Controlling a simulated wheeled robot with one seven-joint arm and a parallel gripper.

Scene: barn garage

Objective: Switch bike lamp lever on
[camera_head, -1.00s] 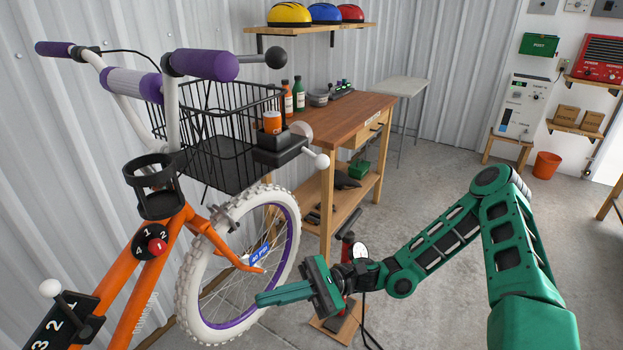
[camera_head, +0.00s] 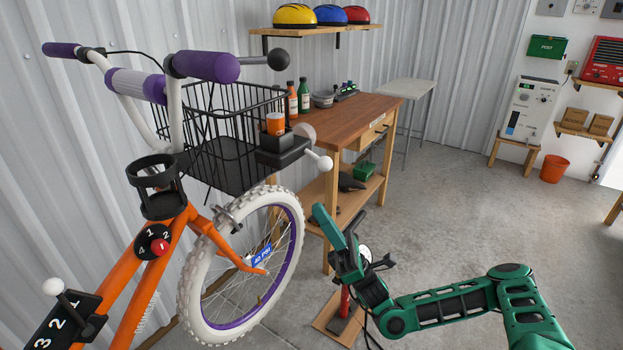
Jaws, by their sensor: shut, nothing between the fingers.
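The bike lamp (camera_head: 284,150) is a black box at the front of the bike's wire basket, with an orange cylinder (camera_head: 275,124) on top and a pale round lens beside it. A lever with a white ball end (camera_head: 325,162) sticks out from the lamp to the right. My gripper (camera_head: 319,211) is shut and empty. It points up and left, below the lever in the picture and apart from it. The front wheel (camera_head: 290,193) is to the left of the gripper.
The orange bike frame (camera_head: 126,268) also carries a numbered dial (camera_head: 153,245) and another white-ball lever (camera_head: 53,287) on a numbered plate. A wooden workbench (camera_head: 350,119) stands behind the basket. Open concrete floor (camera_head: 440,225) lies to the right.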

